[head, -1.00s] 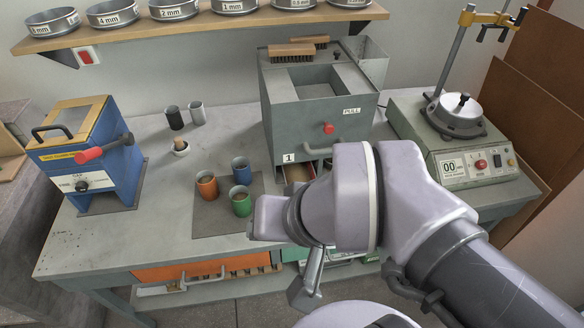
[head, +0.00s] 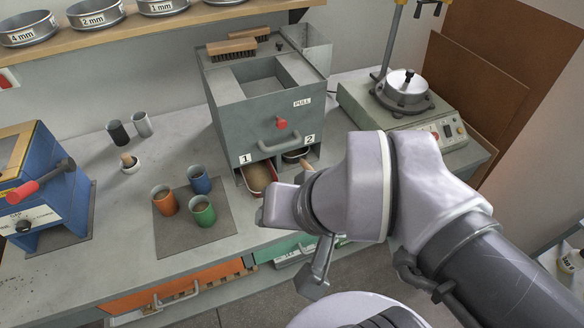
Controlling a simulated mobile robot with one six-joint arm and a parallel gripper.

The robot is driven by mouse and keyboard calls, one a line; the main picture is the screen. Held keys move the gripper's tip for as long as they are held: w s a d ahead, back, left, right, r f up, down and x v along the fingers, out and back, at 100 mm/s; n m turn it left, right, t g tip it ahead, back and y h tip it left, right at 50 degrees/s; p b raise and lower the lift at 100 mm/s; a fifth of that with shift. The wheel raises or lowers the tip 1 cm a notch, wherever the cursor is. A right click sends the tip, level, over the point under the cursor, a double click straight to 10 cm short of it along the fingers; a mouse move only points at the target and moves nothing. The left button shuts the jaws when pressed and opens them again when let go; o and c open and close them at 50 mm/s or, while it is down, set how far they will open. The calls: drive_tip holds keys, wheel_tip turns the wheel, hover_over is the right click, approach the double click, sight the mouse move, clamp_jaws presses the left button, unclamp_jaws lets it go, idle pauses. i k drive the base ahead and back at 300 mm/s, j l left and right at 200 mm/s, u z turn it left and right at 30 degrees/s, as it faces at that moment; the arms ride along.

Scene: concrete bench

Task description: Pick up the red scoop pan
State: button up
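The red scoop pan (head: 251,190) sits in bay 1 at the front foot of the grey splitter box (head: 262,122). It holds tan grainy material, and its red rim shows around it. My wrist hides the area just right of the pan.
Bay 2 holds another pan (head: 296,155), partly hidden. Orange (head: 163,200), blue (head: 199,180) and green (head: 203,211) cups stand on a dark mat (head: 180,241) left of the pan. A blue press (head: 45,185) stands far left, a shaker (head: 403,95) at right.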

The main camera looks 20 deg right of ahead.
sight(258, 175)
drive_tip(key=i+j+z, duration=0.1)
drive_tip(key=j, duration=0.65)
drive_tip(key=i+j, duration=0.1)
drive_tip(key=j, duration=0.65)
drive_tip(key=z, duration=0.05)
